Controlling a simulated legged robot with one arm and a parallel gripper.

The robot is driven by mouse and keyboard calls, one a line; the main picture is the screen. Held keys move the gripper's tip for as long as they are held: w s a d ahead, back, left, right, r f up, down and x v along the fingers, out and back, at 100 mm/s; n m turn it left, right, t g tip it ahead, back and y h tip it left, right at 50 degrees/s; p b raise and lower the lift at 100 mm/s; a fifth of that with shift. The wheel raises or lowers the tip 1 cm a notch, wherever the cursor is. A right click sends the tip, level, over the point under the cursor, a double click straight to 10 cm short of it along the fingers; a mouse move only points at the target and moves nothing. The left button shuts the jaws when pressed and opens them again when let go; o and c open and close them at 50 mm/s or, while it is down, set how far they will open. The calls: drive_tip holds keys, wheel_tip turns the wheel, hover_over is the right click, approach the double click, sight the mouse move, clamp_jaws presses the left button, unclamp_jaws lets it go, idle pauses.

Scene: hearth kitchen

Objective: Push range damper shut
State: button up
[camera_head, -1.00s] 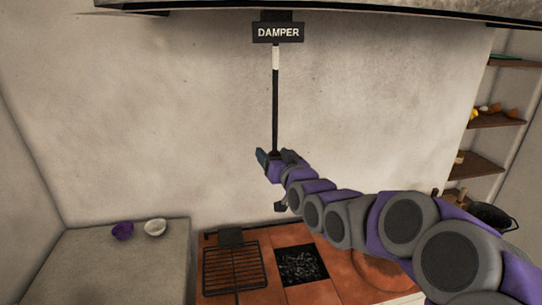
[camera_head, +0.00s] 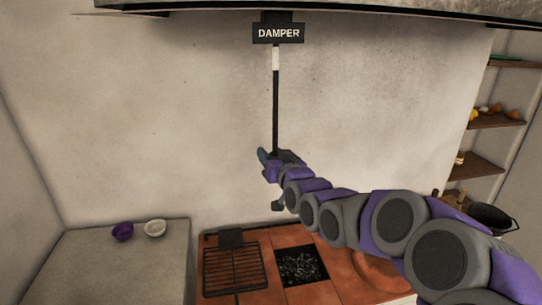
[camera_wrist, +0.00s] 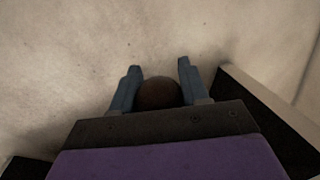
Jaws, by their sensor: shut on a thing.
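The range damper shows in the head view as a thin dark rod (camera_head: 275,105) with a white band near its top, hanging from a bracket under the hood. A sign reading DAMPER (camera_head: 278,33) is at its upper end. My gripper (camera_head: 272,157) is at the rod's lower end. In the wrist view, the two blue-grey fingers (camera_wrist: 158,82) stand on either side of a brown round knob (camera_wrist: 158,93), and the gripper is shut on it. The knob is mostly hidden by my gripper in the head view.
The hood edge (camera_head: 380,12) runs across the top. Below is the tiled range top with a black grill (camera_head: 232,270) and a coal bed (camera_head: 300,265). A purple bowl (camera_head: 122,232) and a white bowl (camera_head: 155,228) sit on the left counter. Wall shelves (camera_head: 475,165) and a dark pot (camera_head: 492,215) are at right.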

sight(276, 134)
clamp_jaws()
wheel_tip(276, 134, up, 8)
drive_tip(key=p, duration=0.3)
drive_tip(key=o, duration=1.1)
unclamp_jaws()
drive_tip(key=shift+f, duration=0.25)
drive_tip(key=shift+s+d, duration=0.25)
drive_tip(key=shift+s, duration=0.25)
drive_tip(key=v, duration=1.6)
drive_tip(key=shift+d+f, duration=0.1)
